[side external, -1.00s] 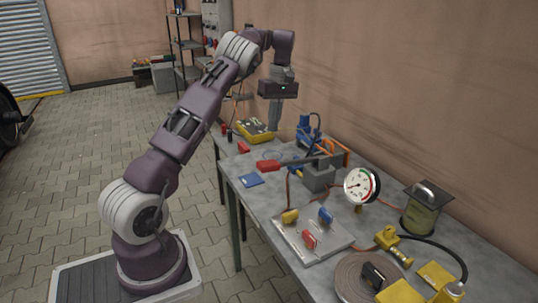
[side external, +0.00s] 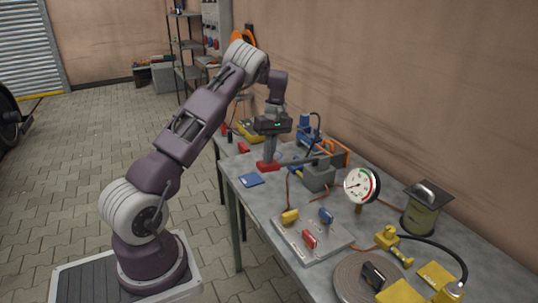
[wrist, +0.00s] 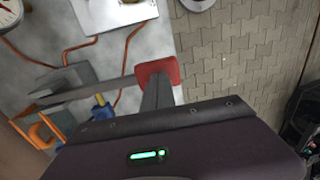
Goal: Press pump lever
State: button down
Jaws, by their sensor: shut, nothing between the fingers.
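The pump is a grey block (side external: 318,176) on the table with a long grey lever (side external: 300,161) that ends in a red handle (side external: 267,166). My gripper (side external: 269,160) points down with its fingers shut and empty, its tips at the red handle. In the wrist view the closed fingers (wrist: 158,90) reach to the red handle (wrist: 160,72), and the lever bar (wrist: 112,88) runs left from it. The tips look to be on or just over the handle; exact contact is hard to tell.
A pressure gauge (side external: 361,185) stands right of the pump. A plate with coloured levers (side external: 312,235) lies in front, with a lantern (side external: 424,208) and yellow fittings (side external: 393,243) to the right. A blue pad (side external: 251,179) lies near the table's left edge.

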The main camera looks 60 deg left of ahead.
jog(key=shift+f, duration=0.1)
jog(key=shift+s+f, duration=0.15)
jog(key=shift+f, duration=0.15)
jog(key=shift+s+f+t, duration=0.15)
jog(key=shift+f+t, duration=0.3)
jog(key=shift+f, duration=1.3)
jog(key=shift+s+f+t, duration=0.2)
jog(key=shift+f+t, duration=0.3)
jog(key=shift+f, duration=1.3)
jog(key=shift+s+f+t, duration=0.15)
jog(key=shift+f+t, duration=0.3)
jog(key=shift+f, duration=1.3)
jog(key=s+r, duration=0.4)
jog(key=r, duration=1)
jog(key=shift+r, duration=0.15)
